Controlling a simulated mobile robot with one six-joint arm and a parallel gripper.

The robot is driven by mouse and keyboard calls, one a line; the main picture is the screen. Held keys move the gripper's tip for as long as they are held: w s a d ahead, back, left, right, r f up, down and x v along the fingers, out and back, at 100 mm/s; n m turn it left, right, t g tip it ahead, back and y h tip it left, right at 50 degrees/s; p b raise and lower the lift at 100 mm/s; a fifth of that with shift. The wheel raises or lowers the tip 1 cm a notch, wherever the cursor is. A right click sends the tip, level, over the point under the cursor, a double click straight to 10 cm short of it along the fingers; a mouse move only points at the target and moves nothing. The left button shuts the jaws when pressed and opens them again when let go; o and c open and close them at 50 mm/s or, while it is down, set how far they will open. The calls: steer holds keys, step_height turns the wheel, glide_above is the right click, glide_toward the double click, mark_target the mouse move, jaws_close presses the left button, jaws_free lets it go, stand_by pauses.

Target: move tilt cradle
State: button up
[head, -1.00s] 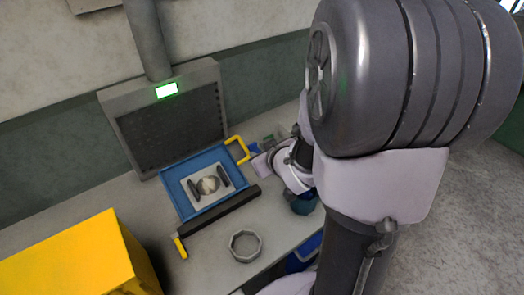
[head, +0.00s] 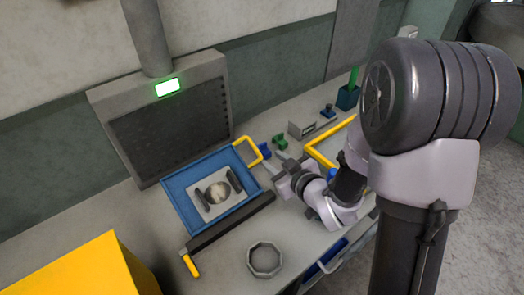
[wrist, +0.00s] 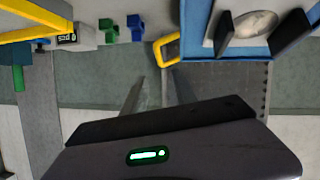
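What looks like the tilt cradle is a pale plate (head: 222,211) with two dark upright pieces and a round disc between them. It lies in a blue tray (head: 176,199), and part of it shows at the top of the wrist view (wrist: 221,42). A yellow handle (head: 248,148) stands at the tray's far right corner; it also shows in the wrist view (wrist: 161,50). My gripper (head: 277,163) is over the bench right of the tray, apart from the cradle. In the wrist view its two grey fingers (wrist: 152,82) stand apart with nothing between them.
A dark bar with a yellow grip (head: 190,265) lies before the tray. An octagonal ring (head: 265,271) lies near the bench edge. Small blue (head: 264,151) and green (head: 280,142) blocks and a yellow frame (head: 318,155) are near my gripper. A grey panel (head: 168,122) stands behind.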

mark_target(254, 146)
steer(key=b+x, duration=0.2)
steer(key=x, duration=1.3)
steer(key=shift+f, duration=0.15)
jaws_close()
stand_by(0.5)
